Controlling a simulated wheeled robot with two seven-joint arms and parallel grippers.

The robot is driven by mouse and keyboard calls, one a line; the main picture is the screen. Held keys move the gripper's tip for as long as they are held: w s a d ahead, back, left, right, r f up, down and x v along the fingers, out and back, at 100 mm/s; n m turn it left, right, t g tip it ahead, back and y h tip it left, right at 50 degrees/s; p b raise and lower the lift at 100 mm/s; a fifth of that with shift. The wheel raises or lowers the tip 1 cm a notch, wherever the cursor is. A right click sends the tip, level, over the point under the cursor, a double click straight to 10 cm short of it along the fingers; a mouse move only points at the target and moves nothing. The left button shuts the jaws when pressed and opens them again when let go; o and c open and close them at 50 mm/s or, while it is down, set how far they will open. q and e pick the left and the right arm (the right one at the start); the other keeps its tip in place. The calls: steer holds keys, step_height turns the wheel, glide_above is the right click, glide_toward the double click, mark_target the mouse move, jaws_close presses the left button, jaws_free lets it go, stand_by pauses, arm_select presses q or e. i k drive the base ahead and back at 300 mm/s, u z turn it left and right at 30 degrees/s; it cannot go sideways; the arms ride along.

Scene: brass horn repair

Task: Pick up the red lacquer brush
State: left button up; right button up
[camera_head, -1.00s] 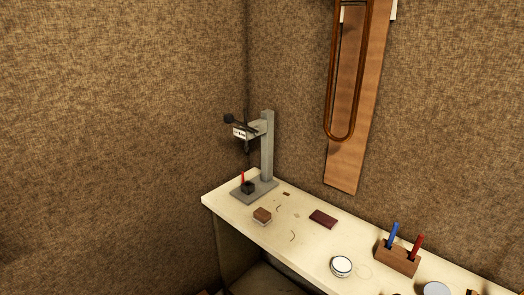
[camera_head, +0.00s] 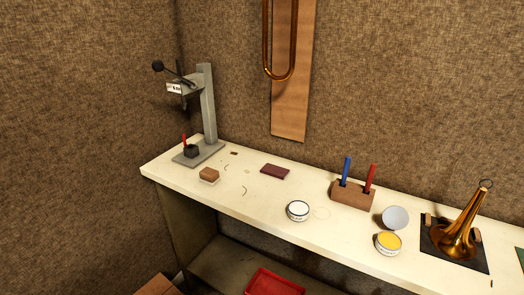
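A red-handled tool (camera_head: 370,177), which looks like the red lacquer brush, stands upright in a wooden block holder (camera_head: 351,197) on the bench. A blue-handled tool (camera_head: 346,169) stands in the same block, to its left. The lower ends of both are hidden in the block. Another thin red upright piece (camera_head: 184,140) shows by the grey press at the bench's far left; I cannot tell what it is. Neither of my grippers is in view.
The cream bench (camera_head: 270,219) also bears a grey press (camera_head: 209,105), a white tin (camera_head: 297,209), a yellow-filled tin (camera_head: 388,243), a pale lid (camera_head: 395,218), a dark red pad (camera_head: 275,171) and a brass horn bell (camera_head: 461,235). A red tray (camera_head: 274,283) lies below.

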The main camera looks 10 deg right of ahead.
mark_target(372, 166)
steer(key=k, duration=0.5)
steer(key=z, duration=0.4)
steer(key=i, duration=0.45)
steer(key=z, duration=0.95)
